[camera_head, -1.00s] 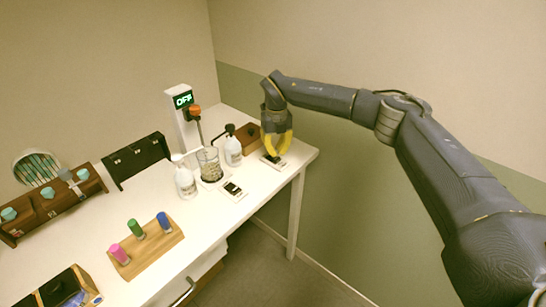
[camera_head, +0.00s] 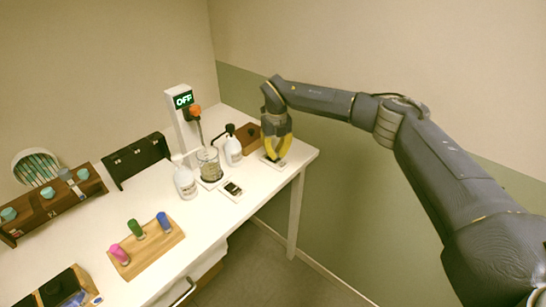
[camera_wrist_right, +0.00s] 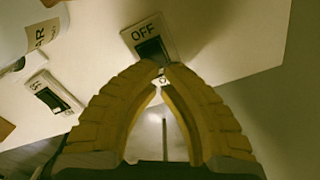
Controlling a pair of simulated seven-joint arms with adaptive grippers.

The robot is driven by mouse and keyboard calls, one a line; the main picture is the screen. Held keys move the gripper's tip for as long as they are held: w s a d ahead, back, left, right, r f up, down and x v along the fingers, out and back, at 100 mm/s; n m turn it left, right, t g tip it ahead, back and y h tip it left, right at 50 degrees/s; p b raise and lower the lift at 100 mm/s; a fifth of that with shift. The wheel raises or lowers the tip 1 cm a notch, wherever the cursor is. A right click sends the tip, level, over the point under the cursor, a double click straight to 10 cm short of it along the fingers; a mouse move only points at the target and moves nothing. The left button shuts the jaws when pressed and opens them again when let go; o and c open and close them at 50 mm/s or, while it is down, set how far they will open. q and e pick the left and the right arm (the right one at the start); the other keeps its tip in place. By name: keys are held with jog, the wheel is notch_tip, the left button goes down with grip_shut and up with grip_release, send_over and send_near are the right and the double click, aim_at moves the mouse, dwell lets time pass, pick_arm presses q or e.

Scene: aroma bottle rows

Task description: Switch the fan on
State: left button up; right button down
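The fan appears to be the round wall opening with teal strips (camera_head: 36,168) at the far left of the head view. A small switch plate (camera_head: 270,161) with a dark rocker lies near the table's right end. In the right wrist view its switch plate (camera_wrist_right: 148,40) reads "OFF". My right gripper (camera_head: 275,159) is upright just over this switch. In the wrist view its yellow fingertips (camera_wrist_right: 162,70) are together with nothing between them, at the rocker's near edge. I cannot tell whether they touch it. My left gripper is not in view.
A white post (camera_head: 182,121) shows a green "OFF" display. A wooden block (camera_head: 250,137) stands behind the gripper. The wall is close on the right.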

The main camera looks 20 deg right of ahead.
jog(key=shift+f, duration=1)
dwell(0.6)
jog(key=shift+r, duration=3.5)
